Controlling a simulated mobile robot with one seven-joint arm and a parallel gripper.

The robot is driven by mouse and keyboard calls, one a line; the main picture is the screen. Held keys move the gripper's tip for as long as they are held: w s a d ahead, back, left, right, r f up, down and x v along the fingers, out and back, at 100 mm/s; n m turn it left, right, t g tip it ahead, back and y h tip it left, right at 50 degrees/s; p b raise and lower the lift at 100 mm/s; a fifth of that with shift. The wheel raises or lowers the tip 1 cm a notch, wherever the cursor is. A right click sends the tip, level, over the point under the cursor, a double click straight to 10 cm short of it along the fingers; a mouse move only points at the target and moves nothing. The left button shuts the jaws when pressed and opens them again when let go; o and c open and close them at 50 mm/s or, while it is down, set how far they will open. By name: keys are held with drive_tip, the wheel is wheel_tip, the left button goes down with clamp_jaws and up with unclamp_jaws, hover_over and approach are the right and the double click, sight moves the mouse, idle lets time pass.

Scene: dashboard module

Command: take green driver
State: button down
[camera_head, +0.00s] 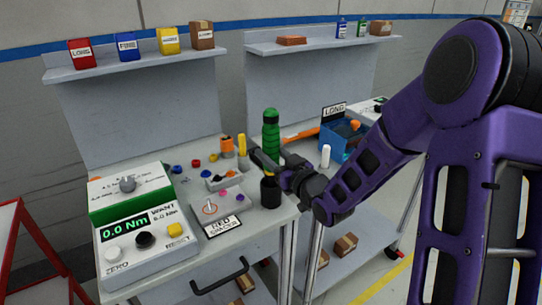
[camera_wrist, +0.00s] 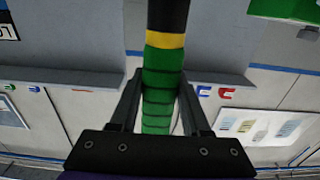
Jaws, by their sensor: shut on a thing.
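The green driver (camera_head: 270,122) stands upright at the right end of the near cart's top in the head view. My gripper (camera_head: 274,160) reaches in from the right and is shut around its ribbed green handle. In the wrist view the green handle (camera_wrist: 162,85) runs between the two fingers of my gripper (camera_wrist: 160,92), with a yellow band and a black part beyond. A dark cylindrical part (camera_head: 270,190) shows below the gripper in the head view. I cannot tell whether the driver is clear of its support.
An orange cup (camera_head: 227,147) and a yellow-handled tool (camera_head: 242,146) stand close left of my gripper. A blue bin (camera_head: 340,142) and a white bottle (camera_head: 325,156) stand at the right.

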sight(275, 116)
drive_tip(key=shift+r, duration=0.15)
wheel_tip(275, 116, up, 11)
drive_tip(key=shift+f+p, duration=0.1)
drive_tip(key=shift+p, duration=1.05)
drive_tip(key=shift+d+f, duration=0.1)
